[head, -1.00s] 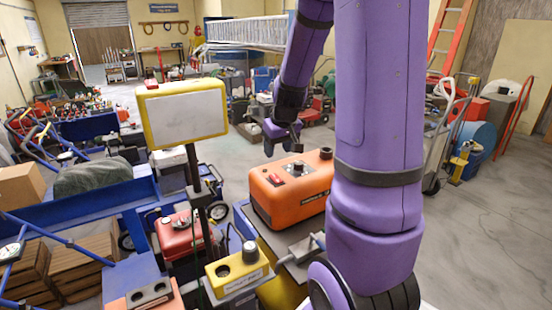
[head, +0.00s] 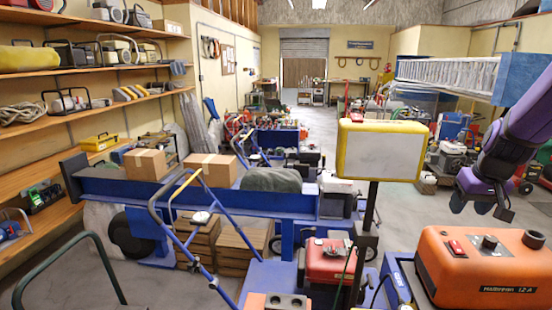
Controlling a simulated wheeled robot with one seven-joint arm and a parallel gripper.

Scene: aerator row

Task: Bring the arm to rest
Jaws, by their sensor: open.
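My gripper (head: 482,206) is at the right of the head view, at the end of my purple arm, with its dark fingers pointing down. It is open, with nothing seen between the fingers. It appears above and behind the orange machine (head: 450,281), apart from it as far as I can see. The machine has a red switch and dark knobs on top. Most of my arm is outside the right edge of the picture.
A yellow-framed white panel (head: 381,151) stands on a dark post left of my gripper. A blue cart (head: 120,187) carries boxes at the left. Grey floor (head: 405,221) shows between the panel post and my arm.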

